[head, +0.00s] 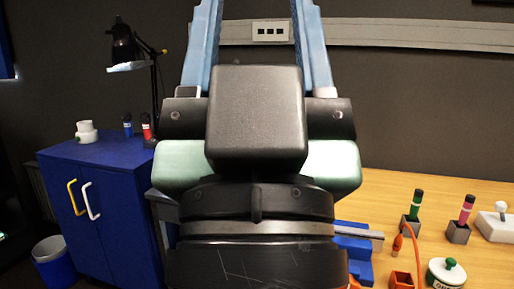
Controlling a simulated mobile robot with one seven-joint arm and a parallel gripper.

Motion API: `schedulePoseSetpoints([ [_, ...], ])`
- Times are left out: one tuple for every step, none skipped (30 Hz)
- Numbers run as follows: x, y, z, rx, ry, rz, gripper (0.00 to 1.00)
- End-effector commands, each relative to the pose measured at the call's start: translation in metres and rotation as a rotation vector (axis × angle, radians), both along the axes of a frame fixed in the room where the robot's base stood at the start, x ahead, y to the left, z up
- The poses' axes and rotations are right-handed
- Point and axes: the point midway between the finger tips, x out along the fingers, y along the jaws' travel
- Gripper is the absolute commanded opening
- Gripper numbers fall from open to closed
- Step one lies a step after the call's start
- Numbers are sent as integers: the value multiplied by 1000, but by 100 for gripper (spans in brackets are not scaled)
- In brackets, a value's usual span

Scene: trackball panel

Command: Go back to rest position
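My gripper (257,25) rises large through the middle of the head view, pointing up. Its two blue fingers stand apart with clear space between them. Their tips run out of the top of the picture. No object shows between the visible parts of the fingers. The dark wrist and the pale green housing below hide the middle of the scene, including part of the table.
A blue cabinet (110,215) with a black lamp (125,45) stands left.

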Motion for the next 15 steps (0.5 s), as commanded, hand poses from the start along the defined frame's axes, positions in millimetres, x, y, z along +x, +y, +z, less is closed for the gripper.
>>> schedulePoseSetpoints([
  [0, 0, 34, 1, 0, 1, 57],
  [0, 0, 43, 1, 0, 1, 57],
  [0, 0, 56, 1, 0, 1, 57],
  [0, 0, 65, 0, 0, 1, 57],
  [0, 0, 74, 0, 1, 1, 57],
  [0, 0, 87, 1, 1, 2, 57],
  [0, 0, 96, 1, 1, 2, 57],
  [0, 0, 106, 1, 1, 2, 57],
  [0, 0, 118, 1, 1, 2, 57],
  [0, 0, 128, 1, 1, 2, 57],
  [0, 0, 137, 1, 1, 2, 57],
  [0, 0, 150, 1, 1, 2, 57],
  [0, 0, 159, 1, 1, 2, 57],
  [0, 0, 169, 1, 1, 2, 57],
  [0, 0, 180, 1, 1, 2, 57],
])
